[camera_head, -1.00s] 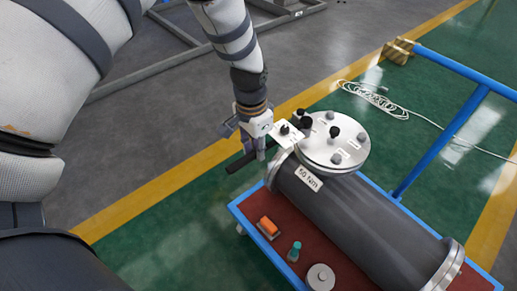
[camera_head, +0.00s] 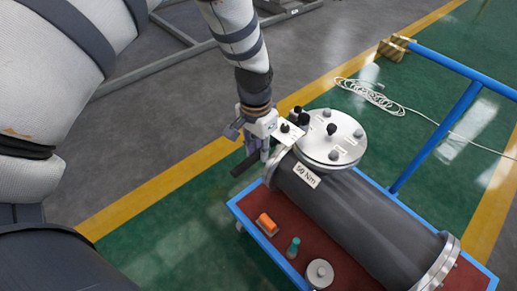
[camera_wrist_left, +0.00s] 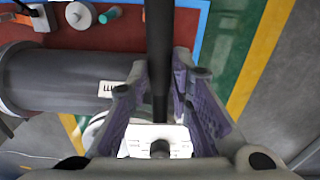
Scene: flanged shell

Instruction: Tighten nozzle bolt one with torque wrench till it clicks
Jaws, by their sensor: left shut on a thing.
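My left gripper (camera_head: 256,146) is shut on the black handle of the torque wrench (camera_head: 241,168), beside the near left edge of the round nozzle flange (camera_head: 318,144). The left wrist view shows the handle (camera_wrist_left: 160,45) running between the purple-padded fingers (camera_wrist_left: 163,85). A pale plate with a dark knob (camera_head: 285,128) lies between gripper and flange. Black parts (camera_head: 302,118) cover the flange's left edge, so I cannot tell whether the wrench sits on a bolt. My right gripper is out of view.
The grey shell (camera_head: 365,215) bears a "50 Nm" label (camera_head: 306,174) and lies on a red-topped cart with a blue rim (camera_head: 270,256). A blue rail (camera_head: 440,130) rises behind.

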